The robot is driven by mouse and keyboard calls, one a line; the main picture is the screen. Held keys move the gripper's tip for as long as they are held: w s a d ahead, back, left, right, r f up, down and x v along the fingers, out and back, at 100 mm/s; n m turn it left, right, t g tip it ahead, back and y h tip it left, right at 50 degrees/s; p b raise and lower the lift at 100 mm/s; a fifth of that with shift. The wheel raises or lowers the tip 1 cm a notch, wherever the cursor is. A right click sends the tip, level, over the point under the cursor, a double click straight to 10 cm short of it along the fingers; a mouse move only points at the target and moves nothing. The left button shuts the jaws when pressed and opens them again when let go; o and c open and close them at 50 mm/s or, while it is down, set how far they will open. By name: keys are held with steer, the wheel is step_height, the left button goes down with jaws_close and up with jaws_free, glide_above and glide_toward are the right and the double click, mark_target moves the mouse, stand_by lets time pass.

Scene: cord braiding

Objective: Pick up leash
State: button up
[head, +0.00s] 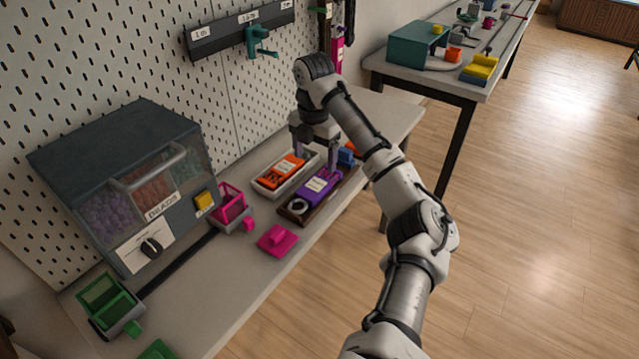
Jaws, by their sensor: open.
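I cannot tell for certain which thing is the leash. A purple item with a white label (316,187) lies in a dark tray (287,211) on the bench. An orange item with a label (282,171) lies in a white tray (262,188) just left of it. My gripper (316,156) points down with its fingers apart, over the far end of these two trays. Whether the fingertips touch anything is too small to tell. A magenta strip (338,50) hangs at the pegboard's right end, partly behind my arm.
A bead dispenser (130,180) stands on the left of the bench. A magenta bin (229,203), a magenta lid (277,240) and a green bin (107,302) are nearby. A teal clamp (260,41) hangs on the pegboard. A second table (455,84) stands behind right.

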mark_target(314, 186)
step_height(314, 186, down, 9)
steer(key=shift+a+f+p, duration=0.1)
steer(key=shift+p, duration=0.8)
steer(key=shift+c, duration=0.2)
steer(key=c, duration=1.2)
steer(key=shift+o, duration=0.2)
step_height(314, 186, up, 20)
